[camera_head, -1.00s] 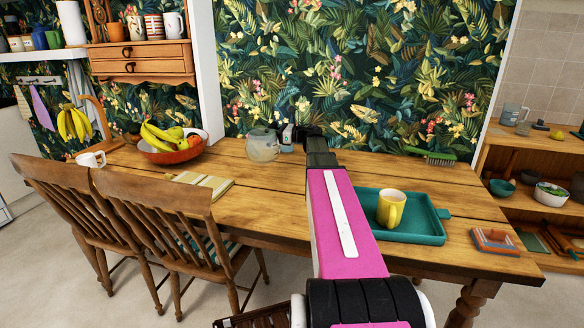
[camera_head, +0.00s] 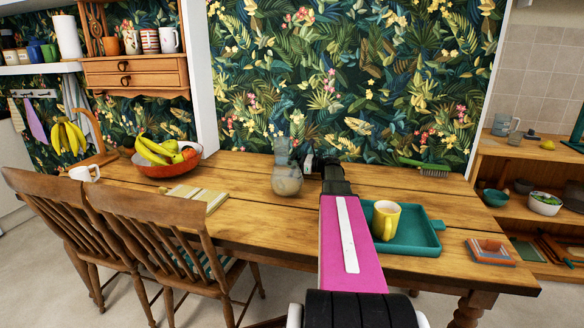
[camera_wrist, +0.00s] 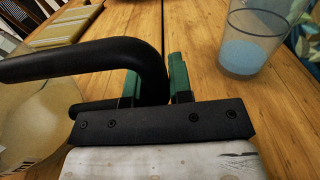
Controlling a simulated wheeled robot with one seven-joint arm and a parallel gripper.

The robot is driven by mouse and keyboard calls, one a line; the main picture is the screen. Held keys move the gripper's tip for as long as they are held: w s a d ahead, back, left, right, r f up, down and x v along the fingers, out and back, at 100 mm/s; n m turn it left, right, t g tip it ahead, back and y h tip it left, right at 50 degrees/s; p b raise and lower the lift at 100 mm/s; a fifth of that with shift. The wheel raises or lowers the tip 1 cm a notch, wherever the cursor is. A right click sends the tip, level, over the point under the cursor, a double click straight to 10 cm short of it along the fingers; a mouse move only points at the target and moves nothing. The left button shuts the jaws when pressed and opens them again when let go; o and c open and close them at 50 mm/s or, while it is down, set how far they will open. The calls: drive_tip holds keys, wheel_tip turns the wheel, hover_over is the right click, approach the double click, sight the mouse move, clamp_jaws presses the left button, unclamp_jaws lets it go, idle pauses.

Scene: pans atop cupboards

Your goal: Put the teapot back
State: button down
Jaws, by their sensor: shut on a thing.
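The teapot (camera_head: 287,180) is a rounded glass pot with a dark handle, at the middle of the wooden table in the head view. In the wrist view its clear body (camera_wrist: 35,125) is at the left edge, partly cut off. My gripper (camera_wrist: 155,82) has green fingertips and is shut on the black handle (camera_wrist: 90,55), which curves in between them. In the head view my gripper (camera_head: 318,165) is right of the pot and partly hidden by my arm. I cannot tell whether the pot touches the table.
A glass tumbler (camera_wrist: 255,35) stands near my gripper, on the far side in the wrist view. A fruit bowl (camera_head: 165,162) and striped cloth (camera_head: 200,195) lie left. A teal tray (camera_head: 415,240) with a yellow mug (camera_head: 385,220) is right; a brush (camera_head: 425,168) lies behind it.

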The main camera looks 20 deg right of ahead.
drive_tip(key=shift+f, duration=0.75)
drive_tip(key=c, duration=1)
unclamp_jaws()
drive_tip(key=shift+f, duration=0.1)
drive_tip(key=shift+d, duration=0.1)
drive_tip(key=v, duration=0.7)
drive_tip(key=shift+s+d, duration=0.1)
